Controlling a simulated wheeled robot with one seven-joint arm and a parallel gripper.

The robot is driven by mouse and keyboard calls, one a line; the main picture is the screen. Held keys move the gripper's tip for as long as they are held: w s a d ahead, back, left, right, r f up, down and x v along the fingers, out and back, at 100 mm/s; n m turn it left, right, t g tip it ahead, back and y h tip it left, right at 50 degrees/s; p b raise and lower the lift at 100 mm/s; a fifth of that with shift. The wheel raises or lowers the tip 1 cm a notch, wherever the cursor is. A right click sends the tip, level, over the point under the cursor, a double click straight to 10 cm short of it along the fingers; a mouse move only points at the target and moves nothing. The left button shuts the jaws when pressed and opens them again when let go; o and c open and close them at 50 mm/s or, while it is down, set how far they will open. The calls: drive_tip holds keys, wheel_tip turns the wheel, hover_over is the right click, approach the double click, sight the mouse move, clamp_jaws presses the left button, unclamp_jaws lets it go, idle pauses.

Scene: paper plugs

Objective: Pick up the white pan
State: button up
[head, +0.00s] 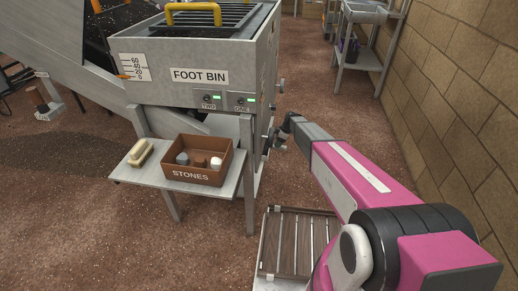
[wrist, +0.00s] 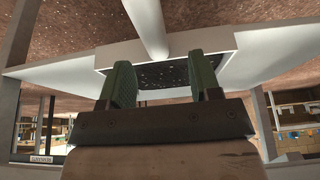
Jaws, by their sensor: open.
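I cannot pick out the white pan with certainty in either view. In the head view my gripper (head: 276,138) is small and partly hidden, beside the right side of the grey foot bin (head: 215,95). In the wrist view my gripper (wrist: 161,75) is open, with two green finger pads apart and no object clearly held between them. Beyond the pads is a broad pale surface (wrist: 65,75) around a dark speckled area (wrist: 160,76), with a thick pale bar (wrist: 151,30) above. I cannot tell whether this is the pan.
A brown stones box (head: 198,176) holds a few small pieces on a grey shelf (head: 133,178), next to a pale brush-like block (head: 140,153). A slatted rack (head: 295,240) stands low beside my arm. A brick wall (head: 460,90) bounds the right.

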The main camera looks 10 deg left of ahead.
drive_tip(key=x, duration=0.5)
drive_tip(key=shift+w+d, duration=0.15)
drive_tip(key=shift+w, duration=0.05)
drive_tip(key=c, duration=1)
